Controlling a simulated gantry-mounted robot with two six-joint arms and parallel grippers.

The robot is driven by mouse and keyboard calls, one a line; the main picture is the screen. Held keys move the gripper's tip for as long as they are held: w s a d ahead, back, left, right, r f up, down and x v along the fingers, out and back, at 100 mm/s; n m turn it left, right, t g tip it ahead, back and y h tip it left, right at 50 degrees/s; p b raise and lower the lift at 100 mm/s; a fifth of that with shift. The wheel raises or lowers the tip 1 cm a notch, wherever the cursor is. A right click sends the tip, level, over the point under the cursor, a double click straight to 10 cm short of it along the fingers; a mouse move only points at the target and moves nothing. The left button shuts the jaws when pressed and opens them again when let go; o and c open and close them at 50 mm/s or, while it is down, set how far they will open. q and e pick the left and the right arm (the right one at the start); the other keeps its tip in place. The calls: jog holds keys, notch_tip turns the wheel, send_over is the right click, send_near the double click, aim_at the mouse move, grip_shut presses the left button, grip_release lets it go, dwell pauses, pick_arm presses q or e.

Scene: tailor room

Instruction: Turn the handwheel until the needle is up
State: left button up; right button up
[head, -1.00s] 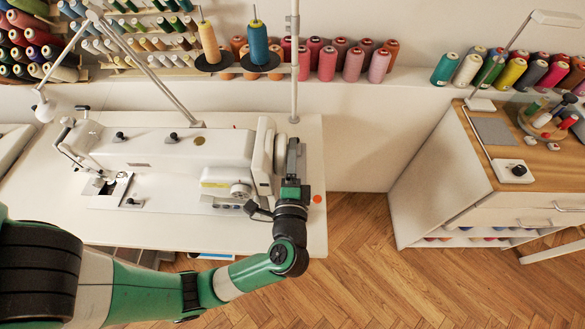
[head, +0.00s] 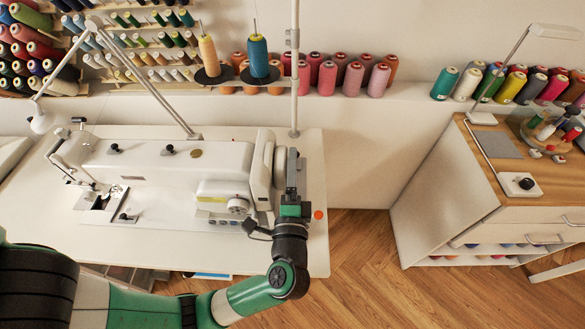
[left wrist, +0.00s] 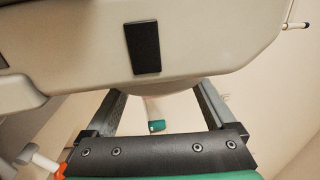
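The white sewing machine (head: 150,168) stands on the white table. My left gripper (head: 292,168) is close against that end, seen from above. In the left wrist view, the gripper's two grey fingers (left wrist: 158,105) are spread wide apart, with a pale curved edge between their far ends. The machine's pale housing (left wrist: 215,45) hides part of that area. I cannot tell whether the fingers touch the wheel. The needle area (head: 100,198) is at the machine's left end; the needle's height is too small to make out. My right gripper is out of view.
A thread stand with two cones (head: 258,56) rises behind the machine. A lamp arm (head: 150,85) reaches over the machine from behind. The white table (head: 305,235) ends just right of my gripper. Open wooden floor (head: 350,255) separates it from a cabinet (head: 440,195).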

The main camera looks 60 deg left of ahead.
pick_arm(q)
jog(key=v, duration=1.1)
jog(key=shift+d+p, duration=0.25)
jog(key=shift+p, duration=0.05)
jog(key=shift+s, duration=0.1)
